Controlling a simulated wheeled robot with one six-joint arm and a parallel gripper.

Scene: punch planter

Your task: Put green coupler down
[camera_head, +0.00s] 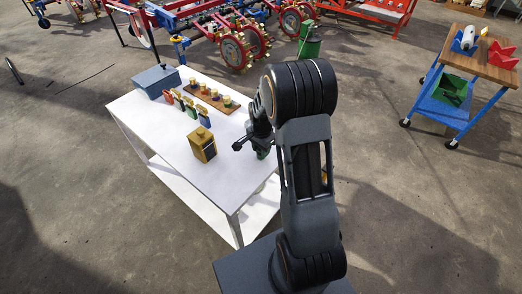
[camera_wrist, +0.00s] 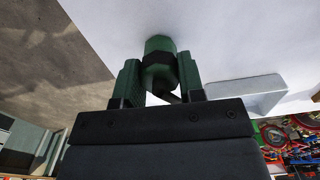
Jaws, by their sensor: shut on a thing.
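The white tabletop (camera_wrist: 235,35) lies beyond the coupler in the wrist view. I cannot tell whether the coupler touches it.
On the table stand a brass-coloured box (camera_head: 202,146), several small coloured holders (camera_head: 190,107), a wooden board (camera_head: 222,106) with brass pieces and a blue-grey box (camera_head: 156,80). The front of the tabletop is clear. A blue cart (camera_head: 440,108) stands far right.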

